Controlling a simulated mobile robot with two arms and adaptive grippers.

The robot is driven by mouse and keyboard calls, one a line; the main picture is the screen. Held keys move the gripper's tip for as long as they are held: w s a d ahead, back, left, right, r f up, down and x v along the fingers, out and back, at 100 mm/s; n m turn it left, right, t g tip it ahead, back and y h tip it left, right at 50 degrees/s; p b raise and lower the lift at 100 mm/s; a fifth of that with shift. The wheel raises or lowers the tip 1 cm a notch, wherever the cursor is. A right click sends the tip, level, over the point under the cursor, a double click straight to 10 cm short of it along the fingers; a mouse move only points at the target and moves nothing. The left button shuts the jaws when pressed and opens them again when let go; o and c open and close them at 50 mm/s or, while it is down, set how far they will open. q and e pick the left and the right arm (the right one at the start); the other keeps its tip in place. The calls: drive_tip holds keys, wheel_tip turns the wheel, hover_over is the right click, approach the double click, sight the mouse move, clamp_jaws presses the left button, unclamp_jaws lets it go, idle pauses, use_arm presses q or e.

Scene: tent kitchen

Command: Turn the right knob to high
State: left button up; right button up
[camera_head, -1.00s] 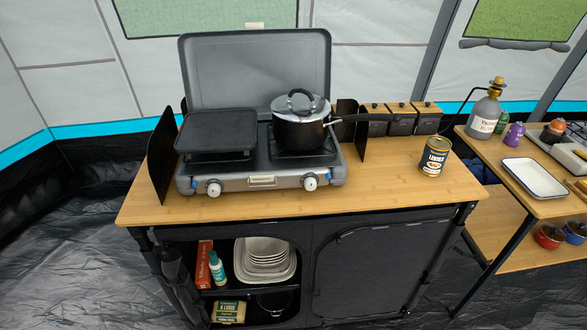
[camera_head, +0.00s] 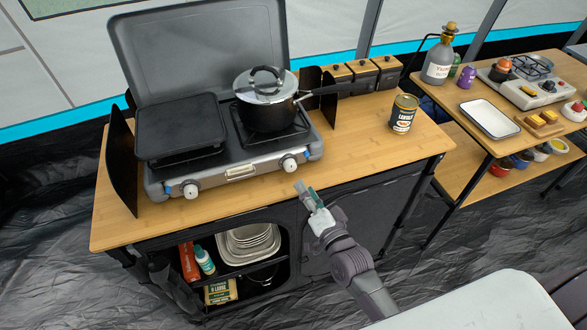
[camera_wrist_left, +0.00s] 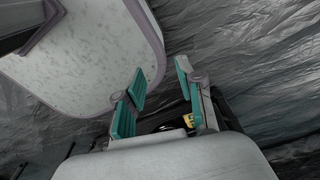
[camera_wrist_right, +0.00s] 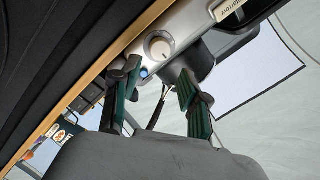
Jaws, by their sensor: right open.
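The grey camping stove (camera_head: 240,172) stands on the wooden counter with its lid up. Its right knob (camera_head: 289,164) is white and sits at the front right; its left knob (camera_head: 190,190) is at the front left. My right gripper (camera_head: 306,193) is below and a little right of the right knob, apart from it, open and empty. In the right wrist view the right knob (camera_wrist_right: 159,46) shows beyond the open fingers (camera_wrist_right: 156,98), with a blue spot beside it. My left gripper (camera_wrist_left: 157,84) is open and empty in the left wrist view, away from the stove.
A black pot (camera_head: 267,104) with a glass lid sits on the right burner, its handle pointing right. A griddle (camera_head: 180,128) covers the left burner. A can (camera_head: 403,113) stands on the counter's right part. The counter front (camera_head: 350,160) between the stove and can is clear.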

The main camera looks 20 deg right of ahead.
sight(292, 169)
drive_tip(key=w, duration=0.4)
drive_tip(key=w+a, duration=0.1)
drive_tip(key=w, duration=0.1)
drive_tip(key=shift+w+p, duration=0.15)
drive_tip(key=shift+p, duration=0.2)
drive_tip(key=shift+w, duration=0.6)
use_arm(q)
drive_tip(key=shift+w+a+r, duration=0.5)
drive_tip(key=shift+w+a, duration=0.05)
drive_tip(key=shift+w, duration=0.1)
use_arm(e)
clamp_jaws()
